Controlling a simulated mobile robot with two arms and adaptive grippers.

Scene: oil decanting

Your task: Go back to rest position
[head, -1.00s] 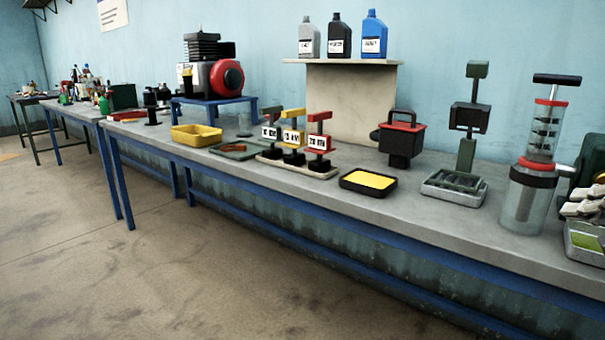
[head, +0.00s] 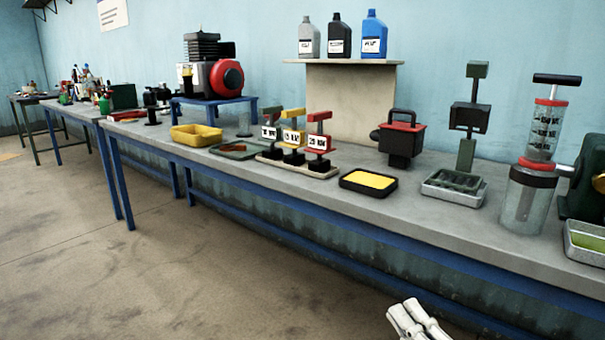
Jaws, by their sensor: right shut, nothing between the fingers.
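My right gripper (head: 416,318) shows at the bottom edge of the head view, right of the middle. Its pale fingers are together with nothing between them. It is in front of the bench and below the bench top, clear of everything on it. Most of the right arm is out of the picture. My left gripper is not in view.
The long grey bench (head: 330,207) carries a yellow tray (head: 197,136), stamp-like handles on a base (head: 318,142), a black tray with yellow content (head: 368,183), a pump cylinder (head: 532,165) and a metal tray (head: 584,243). Bottles stand on a shelf (head: 352,62). The floor (head: 200,270) is clear.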

